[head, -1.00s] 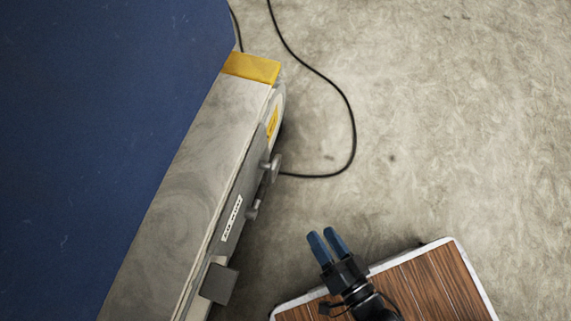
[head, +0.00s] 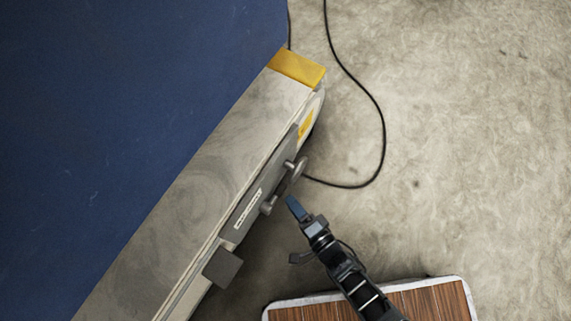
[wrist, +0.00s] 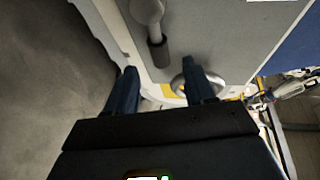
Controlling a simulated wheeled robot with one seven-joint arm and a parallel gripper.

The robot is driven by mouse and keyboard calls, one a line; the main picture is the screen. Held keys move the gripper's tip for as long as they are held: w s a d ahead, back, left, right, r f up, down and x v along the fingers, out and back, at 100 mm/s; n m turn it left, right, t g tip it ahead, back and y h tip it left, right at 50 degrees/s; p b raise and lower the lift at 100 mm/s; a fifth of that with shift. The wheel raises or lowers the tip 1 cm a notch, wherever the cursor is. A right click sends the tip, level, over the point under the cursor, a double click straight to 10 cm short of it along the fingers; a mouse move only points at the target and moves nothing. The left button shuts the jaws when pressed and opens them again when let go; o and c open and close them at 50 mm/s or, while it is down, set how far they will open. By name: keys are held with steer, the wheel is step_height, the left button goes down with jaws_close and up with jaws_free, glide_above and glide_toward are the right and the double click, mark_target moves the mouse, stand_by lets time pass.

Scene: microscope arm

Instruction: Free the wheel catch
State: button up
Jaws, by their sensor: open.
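A grey panel (head: 238,225) with a white label is on the side of the long pale bench-like body. Two metal knobs or posts stand out from it, a near one (head: 267,206) and a far one (head: 299,166). I cannot tell which is the wheel catch. My gripper (head: 294,209) is open, just right of the near knob, its fingers pointing at the panel. In the wrist view, my gripper (wrist: 162,86) has a grey lever with a dark round sleeve (wrist: 158,52) ahead of and between its fingers. A shiny round metal part (wrist: 181,84) is partly hidden by the right finger.
A dark square block (head: 222,268) sticks out from the panel's near end. A yellow corner piece (head: 297,67) caps the body's far end. A black cable (head: 380,130) loops over the floor to the far knob's side. The floor (head: 470,150) at right is clear.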

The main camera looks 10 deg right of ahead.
mark_target(276, 196)
steer(key=b+x, duration=0.2)
steer(key=x, duration=0.3)
steer(key=shift+s, duration=0.1)
jaws_close()
stand_by(0.4)
